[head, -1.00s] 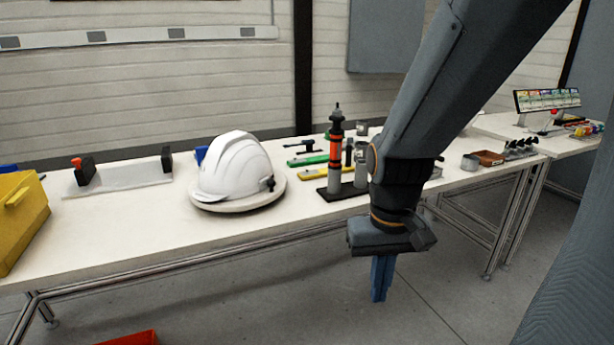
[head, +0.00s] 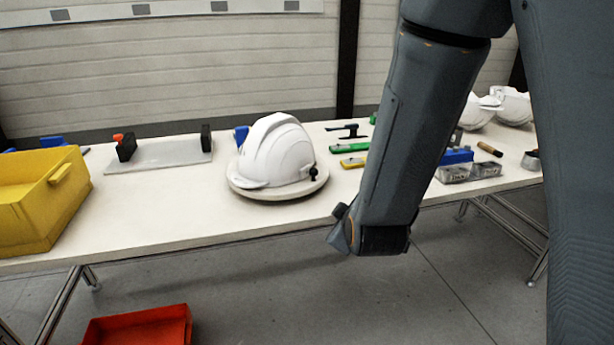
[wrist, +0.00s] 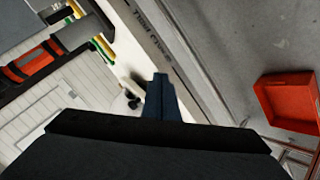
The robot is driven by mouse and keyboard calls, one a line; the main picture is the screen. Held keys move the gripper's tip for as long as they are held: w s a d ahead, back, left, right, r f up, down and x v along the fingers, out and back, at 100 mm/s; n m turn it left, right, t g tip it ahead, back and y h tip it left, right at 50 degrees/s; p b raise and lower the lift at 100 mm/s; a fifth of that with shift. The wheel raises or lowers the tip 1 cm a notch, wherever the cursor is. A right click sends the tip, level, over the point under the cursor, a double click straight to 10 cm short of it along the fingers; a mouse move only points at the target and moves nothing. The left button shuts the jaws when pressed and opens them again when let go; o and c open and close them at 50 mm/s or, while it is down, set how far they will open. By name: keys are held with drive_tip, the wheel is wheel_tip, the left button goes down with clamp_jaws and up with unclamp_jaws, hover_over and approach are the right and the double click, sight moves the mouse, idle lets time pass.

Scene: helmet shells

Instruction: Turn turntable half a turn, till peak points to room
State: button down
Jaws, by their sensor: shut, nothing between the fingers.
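A white helmet shell (head: 275,148) sits upright on a round pale turntable (head: 280,192) near the bench's front edge. Its low brim juts toward the left front in the head view. A small black knob (head: 314,173) shows at the helmet's right side. The wrist view does not show the helmet clearly.
A yellow bin (head: 35,215) stands at the bench's left end. A pale plate with black blocks (head: 160,155) lies left of the helmet. Green (head: 350,147) and yellow tools lie right. More white helmets (head: 510,105) stand far right. A red bin (head: 140,327) is on the floor.

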drive_tip(key=a+r+n+t, duration=0.2)
drive_tip(key=a+n+t, duration=0.1)
drive_tip(key=a, duration=0.2)
drive_tip(key=n+t+y+b, duration=0.2)
drive_tip(key=n+t+b, duration=0.1)
drive_tip(key=n+b, duration=0.1)
approach(300, 170)
drive_tip(key=w+a, duration=0.1)
drive_tip(key=w, duration=0.1)
drive_tip(key=w+a, duration=0.2)
drive_tip(key=shift+w+a+r+p, duration=0.2)
drive_tip(key=shift+w+p, duration=0.1)
drive_tip(key=shift+w, duration=0.1)
drive_tip(key=shift+w+d+f, duration=0.15)
drive_tip(key=shift+w+d, duration=0.15)
drive_tip(key=shift+d, duration=0.25)
drive_tip(key=shift+w+d+f, duration=0.1)
drive_tip(key=shift+w+d, duration=0.15)
drive_tip(key=shift+d, duration=0.35)
drive_tip(key=shift+w+d+f, duration=0.1)
drive_tip(key=shift+w+d, duration=0.2)
drive_tip(key=shift+d, duration=0.3)
drive_tip(key=shift+d+n+y, duration=0.1)
drive_tip(key=shift+n+y, duration=0.3)
